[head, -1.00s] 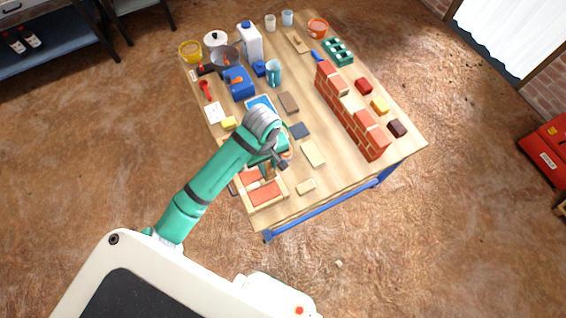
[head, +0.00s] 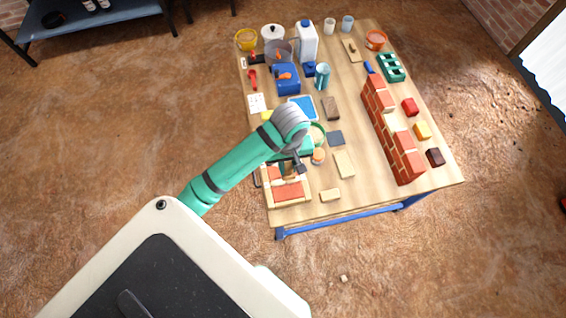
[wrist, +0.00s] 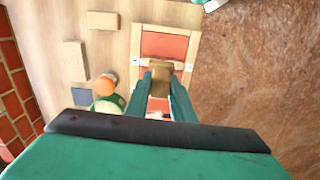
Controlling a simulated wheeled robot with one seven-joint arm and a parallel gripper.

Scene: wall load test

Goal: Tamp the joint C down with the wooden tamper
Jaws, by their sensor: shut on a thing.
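My gripper (wrist: 161,88) is shut on the wooden tamper (wrist: 160,68), a small brown block between the two fingers in the wrist view. The tamper is over a light wooden frame (wrist: 138,40) with red brick faces (wrist: 165,45) inside. It covers the middle of the frame, where the gap between the red faces runs, so I cannot see joint C clearly or tell whether the tamper touches it. In the head view the frame (head: 308,188) lies at the table's near left corner, with my gripper (head: 290,166) above it.
A small brick wall (head: 393,135) stands at the right of the table. A round orange-topped thing (wrist: 105,84) and a green ring-shaped thing (wrist: 108,105) are close beside my gripper. Pale blocks (head: 344,164) lie right of the frame. The table's near edge is close to the frame.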

